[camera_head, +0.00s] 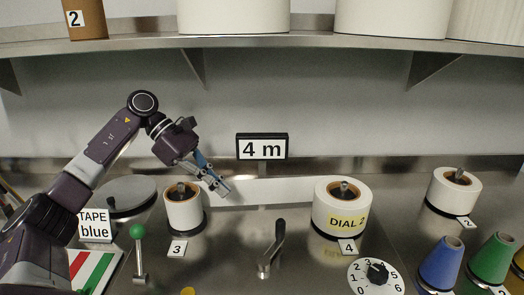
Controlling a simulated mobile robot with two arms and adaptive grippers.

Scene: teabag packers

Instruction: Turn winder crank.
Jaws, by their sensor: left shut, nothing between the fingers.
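A white strip (262,192) runs between the rolls. My left gripper (222,188) is shut and empty, just right of the top of roll 3 and up and left of the crank. Whether it touches the strip I cannot tell. My right gripper is not in view.
A green-knobbed lever (138,249) stands at the front left. A numbered dial (376,273) lies front right, near blue (440,262) and green (492,260) cones. A "4 m" sign (262,147) stands behind. A shelf (300,43) hangs above.

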